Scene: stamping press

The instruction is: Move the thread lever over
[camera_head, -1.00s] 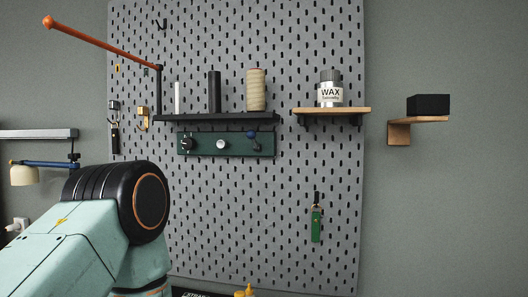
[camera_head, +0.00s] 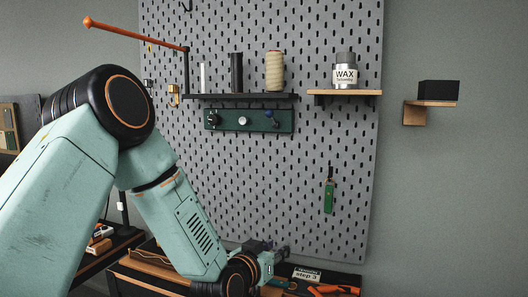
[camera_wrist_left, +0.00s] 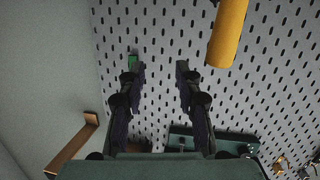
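A dark green panel (camera_head: 225,121) hangs on the pegboard below the black shelf. It carries a black knob (camera_head: 213,118), a white round button (camera_head: 242,121) and a small blue-tipped lever (camera_head: 269,114) at its right end, probably the thread lever. My left gripper (camera_head: 283,252) is low in the head view, well below the panel and apart from it. In the left wrist view its two dark fingers (camera_wrist_left: 158,64) are spread with nothing between them. The green panel (camera_wrist_left: 180,140) shows there behind the gripper base, partly hidden; the lever cannot be made out. My right gripper is not in view.
A cream thread spool (camera_head: 274,72) and other cylinders stand on the black shelf (camera_head: 240,96). A wax can (camera_head: 345,72) stands on a wooden shelf. A green-handled tool (camera_head: 329,196) hangs below. A yellow cylinder (camera_wrist_left: 228,32) is near the fingers in the wrist view. A cluttered bench lies below.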

